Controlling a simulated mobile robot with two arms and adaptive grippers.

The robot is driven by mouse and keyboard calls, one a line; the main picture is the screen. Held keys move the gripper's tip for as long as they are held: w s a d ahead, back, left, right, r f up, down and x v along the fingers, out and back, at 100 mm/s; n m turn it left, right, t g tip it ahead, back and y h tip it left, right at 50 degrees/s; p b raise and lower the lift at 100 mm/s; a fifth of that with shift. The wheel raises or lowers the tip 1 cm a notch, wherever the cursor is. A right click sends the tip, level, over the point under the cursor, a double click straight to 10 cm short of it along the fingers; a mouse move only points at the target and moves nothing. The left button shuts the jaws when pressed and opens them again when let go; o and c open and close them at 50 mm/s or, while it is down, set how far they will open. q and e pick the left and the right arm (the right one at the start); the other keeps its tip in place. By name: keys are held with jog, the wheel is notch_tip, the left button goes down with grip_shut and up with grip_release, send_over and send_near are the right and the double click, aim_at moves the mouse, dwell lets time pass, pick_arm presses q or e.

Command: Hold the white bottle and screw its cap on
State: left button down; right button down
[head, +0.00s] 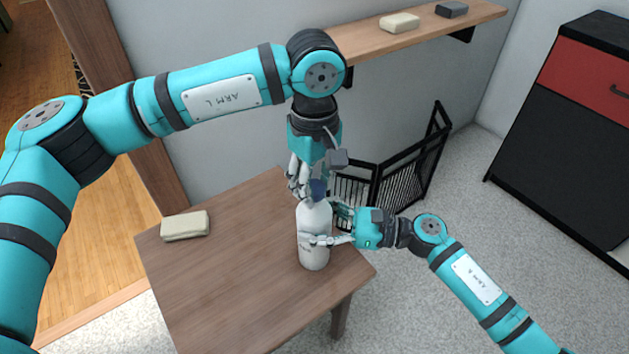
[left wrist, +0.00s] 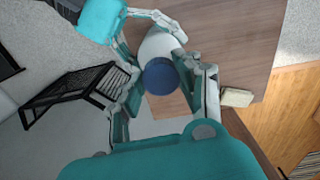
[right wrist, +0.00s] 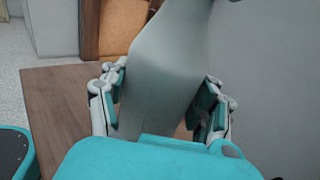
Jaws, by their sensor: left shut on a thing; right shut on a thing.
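The white bottle (head: 313,245) stands upright near the right edge of the wooden table. My right gripper (head: 325,227) comes from the right and is shut around the bottle's body; the right wrist view shows the bottle (right wrist: 165,80) between its fingers. The blue cap (head: 318,188) is at the top of the bottle. My left gripper (head: 309,186) points down from above and is shut on the cap. The left wrist view shows the cap (left wrist: 161,76) between the fingers, over the bottle's shoulder (left wrist: 160,44). The neck is hidden, so I cannot tell how far the cap is seated.
The wooden table (head: 225,285) is mostly clear, with a beige block (head: 185,226) at its left edge. A wall shelf (head: 430,27) holds a beige block (head: 400,22) and a dark block (head: 452,9). A black folding rack (head: 400,178) stands behind; a red-and-black cabinet (head: 560,120) is right.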

pick_arm(q)
jog(key=c, duration=0.9)
grip_release()
jog(key=shift+r, duration=2.25)
jog(key=shift+c, duration=0.2)
jog(key=n, duration=0.2)
jog(key=r+n, duration=0.1)
jog(key=n, duration=0.1)
jog(key=shift+n, duration=0.3)
jog(key=n, duration=0.2)
jog(key=r+n, duration=0.1)
jog(key=n, duration=0.1)
jog(key=shift+n, duration=0.4)
jog(key=n, duration=0.4)
jog(key=shift+r, duration=0.4)
jog(key=n, duration=0.3)
jog(key=shift+r+n, duration=0.3)
jog(key=shift+n, duration=0.1)
